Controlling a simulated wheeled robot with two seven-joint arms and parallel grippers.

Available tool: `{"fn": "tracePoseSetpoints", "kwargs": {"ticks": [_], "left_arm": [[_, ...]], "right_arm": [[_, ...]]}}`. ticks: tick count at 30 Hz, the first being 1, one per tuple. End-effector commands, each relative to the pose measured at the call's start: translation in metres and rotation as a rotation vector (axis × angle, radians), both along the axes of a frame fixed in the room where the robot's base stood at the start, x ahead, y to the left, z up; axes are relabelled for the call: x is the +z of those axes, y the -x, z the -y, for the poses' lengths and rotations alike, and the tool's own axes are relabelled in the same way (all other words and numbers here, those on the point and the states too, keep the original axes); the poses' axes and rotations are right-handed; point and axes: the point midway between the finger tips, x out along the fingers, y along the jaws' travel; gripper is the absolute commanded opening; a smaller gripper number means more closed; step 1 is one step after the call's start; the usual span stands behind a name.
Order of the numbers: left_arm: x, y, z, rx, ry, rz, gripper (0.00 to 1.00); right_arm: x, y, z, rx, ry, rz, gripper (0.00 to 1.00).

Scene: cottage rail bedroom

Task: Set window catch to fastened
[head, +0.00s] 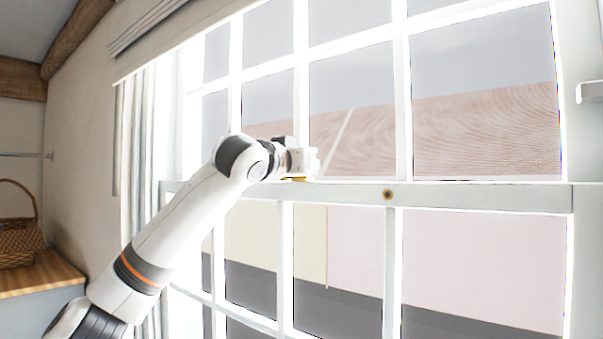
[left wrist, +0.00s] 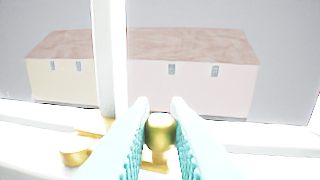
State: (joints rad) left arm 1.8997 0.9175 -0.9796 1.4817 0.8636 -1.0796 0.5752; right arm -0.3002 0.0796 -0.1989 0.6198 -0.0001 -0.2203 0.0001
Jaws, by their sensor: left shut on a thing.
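The brass window catch (head: 297,179) sits on the middle rail of the sash window, mostly hidden by my left gripper (head: 306,162) in the head view. In the left wrist view, the two teal fingers of my left gripper (left wrist: 159,108) are shut on the catch's round brass knob (left wrist: 160,132). Another rounded brass part (left wrist: 75,151) lies on the rail to the left of the fingers. The fingers cover the stretch between the brass parts, so I cannot tell whether they are engaged. My right gripper is out of view.
The white window rail (head: 480,196) runs across the view, with a small round brass fitting (head: 388,194) on its face. Curtains (head: 150,140) hang at the left. A wicker basket (head: 18,235) stands on a wooden top (head: 40,274) at far left.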

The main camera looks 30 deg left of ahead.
Motion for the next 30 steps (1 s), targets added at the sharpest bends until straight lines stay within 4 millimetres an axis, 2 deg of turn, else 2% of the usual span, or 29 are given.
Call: {"fn": "tracePoseSetpoints", "kwargs": {"ticks": [6,15,16,19,30], "left_arm": [[-0.0010,-0.0051,0.0014,0.077,0.002,0.000,0.00],[-0.0007,-0.0051,0.0003,0.084,0.002,-0.002,0.00],[-0.0007,-0.0050,0.0003,0.084,0.002,-0.002,0.17],[-0.0006,-0.0050,0.0002,0.084,0.001,-0.002,0.34],[-0.0013,0.0004,0.0010,0.083,0.001,0.000,0.35]], "right_arm": [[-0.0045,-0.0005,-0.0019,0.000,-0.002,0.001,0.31],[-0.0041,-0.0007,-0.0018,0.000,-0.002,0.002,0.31],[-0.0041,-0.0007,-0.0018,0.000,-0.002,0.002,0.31],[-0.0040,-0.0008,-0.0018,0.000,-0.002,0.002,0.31],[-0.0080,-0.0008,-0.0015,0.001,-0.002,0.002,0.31]]}}
